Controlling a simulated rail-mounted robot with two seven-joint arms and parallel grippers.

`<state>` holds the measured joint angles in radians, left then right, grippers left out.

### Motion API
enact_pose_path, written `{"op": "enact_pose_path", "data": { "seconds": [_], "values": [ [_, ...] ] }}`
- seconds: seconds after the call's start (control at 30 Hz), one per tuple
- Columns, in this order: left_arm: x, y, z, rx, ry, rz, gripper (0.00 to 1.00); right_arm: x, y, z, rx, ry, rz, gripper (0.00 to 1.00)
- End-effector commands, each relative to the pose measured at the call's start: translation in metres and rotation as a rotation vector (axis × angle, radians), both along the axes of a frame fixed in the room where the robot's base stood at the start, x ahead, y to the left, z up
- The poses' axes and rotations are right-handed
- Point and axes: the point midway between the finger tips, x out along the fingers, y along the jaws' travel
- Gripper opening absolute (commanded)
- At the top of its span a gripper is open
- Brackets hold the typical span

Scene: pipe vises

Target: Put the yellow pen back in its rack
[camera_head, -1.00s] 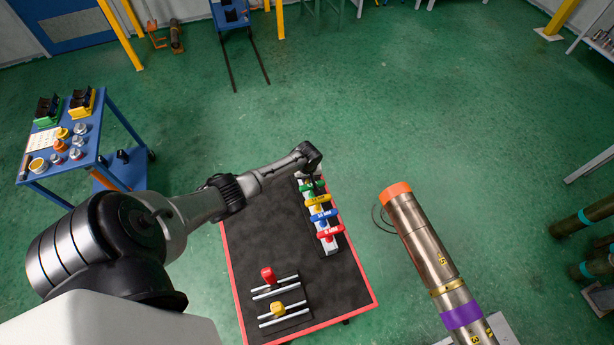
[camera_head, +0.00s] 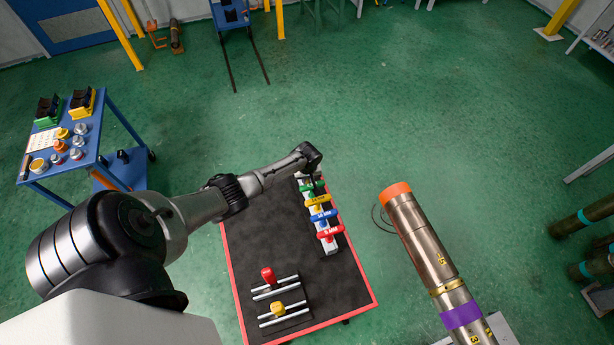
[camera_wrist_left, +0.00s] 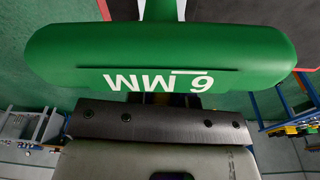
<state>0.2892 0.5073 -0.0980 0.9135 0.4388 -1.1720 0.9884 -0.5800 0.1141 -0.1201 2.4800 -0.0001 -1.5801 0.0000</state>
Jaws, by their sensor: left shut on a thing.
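A yellow-topped piece (camera_head: 278,308), which looks like the yellow pen, stands between the metal rails of a small rack (camera_head: 298,311) on the dark cart top. My left gripper (camera_head: 317,181) is at the far end of a pale block holding a row of coloured handles, well away from the yellow piece. In the left wrist view a green handle marked 6 MM (camera_wrist_left: 160,52) fills the space at my fingers. The gripper looks shut on this green-handled tool, though the fingertips are mostly hidden. The green handle (camera_head: 310,188) also shows below the gripper in the head view.
A red-topped piece (camera_head: 268,275) stands beside the yellow one. Yellow (camera_head: 318,199), blue (camera_head: 322,216) and red (camera_head: 328,232) handles line the block. The cart top (camera_head: 262,225) is clear on its left. A large metal pipe (camera_head: 425,245) stands right of the cart.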

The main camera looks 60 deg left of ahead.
Motion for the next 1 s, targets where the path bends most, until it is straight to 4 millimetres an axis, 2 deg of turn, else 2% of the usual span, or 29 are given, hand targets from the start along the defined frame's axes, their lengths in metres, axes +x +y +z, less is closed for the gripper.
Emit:
{"op": "enact_pose_path", "data": {
  "seconds": [0.1,0.13,0.43,0.77,0.87,1.0],
  "values": [
    [-0.001,0.0,-0.002,0.0,0.002,-0.001,0.04,0.0,0.0,-0.001,-0.001,0.0,0.001,0.43],
    [-0.001,0.0,-0.002,0.0,0.002,-0.001,0.21,0.0,-0.001,-0.001,-0.002,0.0,0.002,0.43],
    [-0.001,0.0,-0.001,-0.001,0.001,-0.001,0.49,0.0,-0.003,-0.001,-0.011,0.0,0.007,0.43],
    [-0.001,-0.001,0.004,0.0,0.0,-0.001,0.49,0.0,-0.003,0.001,-0.01,0.001,0.006,0.43],
    [-0.001,-0.002,0.015,0.0,0.0,-0.002,0.49,0.0,-0.002,0.005,-0.008,0.0,0.005,0.43],
    [-0.002,-0.004,0.039,0.001,-0.001,-0.002,0.49,0.0,-0.001,0.011,-0.004,0.0,0.003,0.43]
  ]
}}
